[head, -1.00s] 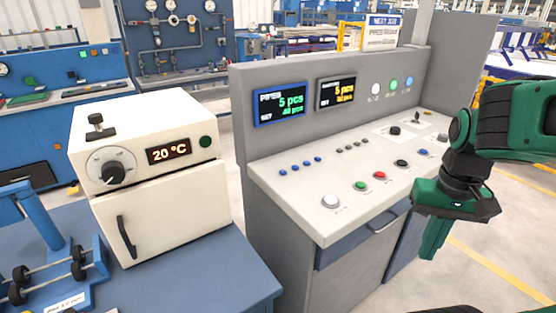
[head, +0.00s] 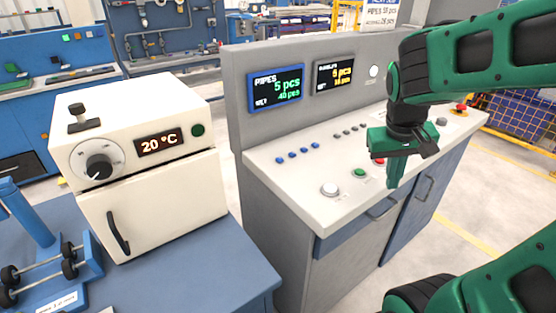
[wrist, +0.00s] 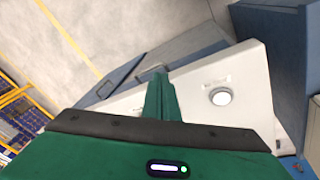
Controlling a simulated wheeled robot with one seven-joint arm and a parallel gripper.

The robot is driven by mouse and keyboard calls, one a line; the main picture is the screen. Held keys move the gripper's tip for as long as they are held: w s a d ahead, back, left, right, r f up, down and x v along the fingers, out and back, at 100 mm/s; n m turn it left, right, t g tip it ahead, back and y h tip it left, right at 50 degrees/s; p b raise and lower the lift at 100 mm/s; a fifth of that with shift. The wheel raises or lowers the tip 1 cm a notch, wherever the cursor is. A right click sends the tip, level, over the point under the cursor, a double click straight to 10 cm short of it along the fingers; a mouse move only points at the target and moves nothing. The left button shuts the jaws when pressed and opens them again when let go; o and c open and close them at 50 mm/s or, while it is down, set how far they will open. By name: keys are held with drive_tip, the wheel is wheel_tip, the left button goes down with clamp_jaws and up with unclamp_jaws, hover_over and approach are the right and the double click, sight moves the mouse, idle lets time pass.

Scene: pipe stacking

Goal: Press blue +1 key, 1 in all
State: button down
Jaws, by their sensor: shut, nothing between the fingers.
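A row of small blue keys (head: 298,153) sits on the left part of the grey console's sloped white panel (head: 285,178); their labels are too small to read, so I cannot tell which is +1. Above them a blue-framed display (head: 275,90) reads PIPES, 5 pcs, with a set value that looks like 40 pcs. My gripper (head: 394,180) is shut and empty, pointing down over the panel's front edge, right of the blue keys and apart from them. In the wrist view the shut fingers (wrist: 162,97) show beside a white round button (wrist: 220,96); no blue panel keys show there.
Also on the panel are a white button (head: 330,189), a green button (head: 359,173), a partly hidden red button (head: 379,161) and small dark keys (head: 350,131). A second display (head: 334,74) has yellow figures. A white oven (head: 150,170) reading 20 °C stands left on a blue table.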

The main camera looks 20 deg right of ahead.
drive_tip(key=w+a+r+n+t+h, duration=0.1)
drive_tip(key=w+a+n, duration=0.15)
drive_tip(key=w, duration=0.45)
drive_tip(key=w+a+r+n+t+h, duration=0.15)
drive_tip(key=w+a, duration=0.25)
drive_tip(key=w, duration=0.4)
wheel_tip(320, 180, up, 2)
drive_tip(key=n+t, duration=0.3)
drive_tip(key=t, duration=0.1)
hover_over(279, 161)
drive_tip(key=shift+w, duration=0.15)
drive_tip(key=shift+f, duration=4.35)
drive_tip(key=shift+f, duration=0.15)
drive_tip(key=shift+f, duration=0.25)
